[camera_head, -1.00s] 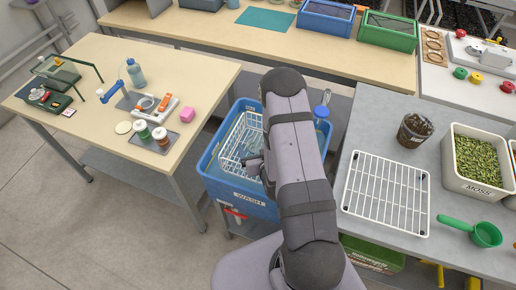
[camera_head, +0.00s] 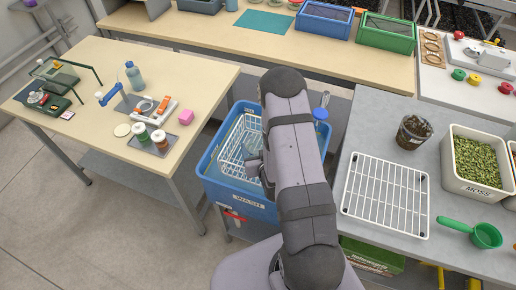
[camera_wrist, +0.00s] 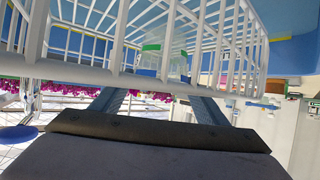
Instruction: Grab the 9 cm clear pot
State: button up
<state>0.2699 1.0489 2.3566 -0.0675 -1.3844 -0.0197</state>
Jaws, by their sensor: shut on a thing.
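My gripper (camera_head: 257,166) is low over the tub, mostly behind my own arm, and is shut on this pot. In the wrist view my two fingers (camera_wrist: 157,104) reach forward under the white wire bars (camera_wrist: 200,45).
A white wire rack (camera_head: 387,195), a dark-filled pot (camera_head: 413,132), a moss bin (camera_head: 478,185) and a green scoop (camera_head: 485,235) are on the grey bench at right. The wooden table (camera_head: 75,80) at left holds bottles and tools. The basket's bars crowd my gripper.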

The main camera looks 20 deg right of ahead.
notch_tip(320, 180, up, 9)
jog(key=b, duration=0.1)
jog(key=shift+r, duration=0.15)
dwell(0.4)
